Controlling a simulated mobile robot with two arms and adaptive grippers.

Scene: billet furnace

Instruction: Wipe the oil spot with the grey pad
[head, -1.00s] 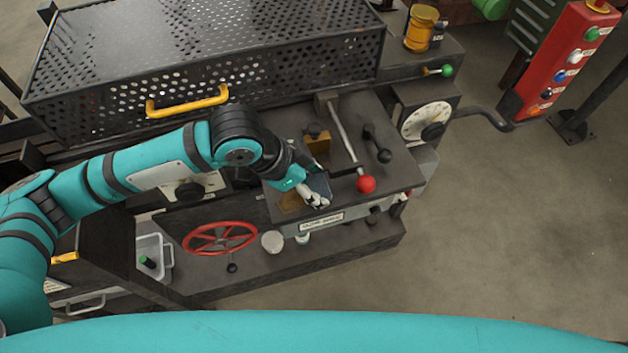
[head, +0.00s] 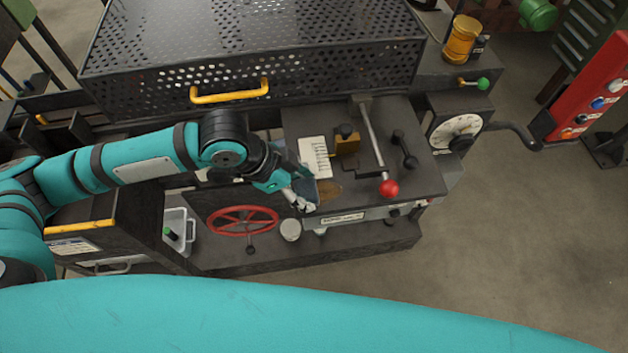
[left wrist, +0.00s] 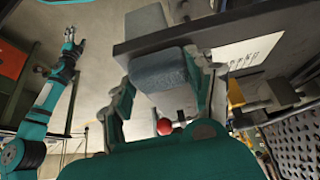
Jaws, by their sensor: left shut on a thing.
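My left gripper (head: 303,196) is shut on the grey pad (head: 309,184), at the front left part of the dark bench plate. The left wrist view shows the pad (left wrist: 158,68) as a blue-grey block between the two fingers. The oil spot (head: 329,190) is a brown patch on the plate, just right of the pad in the head view. I cannot tell whether the pad touches the plate. My right gripper (left wrist: 75,43) shows only in the left wrist view, at upper left, away from the bench, with its fingers apart and empty.
A red handwheel (head: 243,221) is below left. The perforated cover (head: 330,70) rises behind.

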